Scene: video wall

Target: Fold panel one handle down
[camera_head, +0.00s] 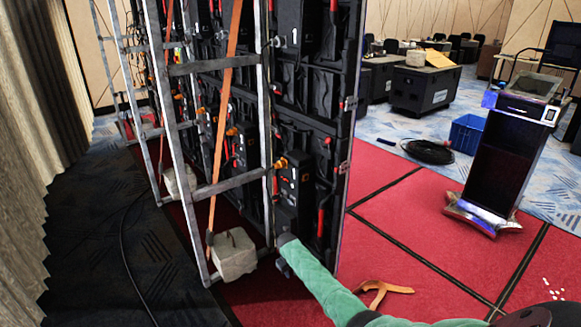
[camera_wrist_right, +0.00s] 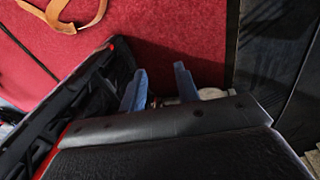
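The back of the black video wall (camera_head: 290,110) stands in the middle of the head view, with several upright red handles. One red handle (camera_head: 321,222) is on the lower right panel; I cannot tell which panel is panel one. My right arm, in a green sleeve, reaches to the bottom of that panel. In the right wrist view, the two blue-grey fingers of my right gripper (camera_wrist_right: 160,83) are apart, partly hidden behind a black panel edge (camera_wrist_right: 165,122). No handle shows clearly between them. My left gripper is not in view.
A metal ladder-like frame (camera_head: 228,184) with an orange strap (camera_head: 226,90) and a weight block (camera_head: 234,255) stands close left of the arm. An orange strap (camera_head: 382,291) lies on the red carpet (camera_head: 410,225). A podium (camera_head: 497,160) stands at right.

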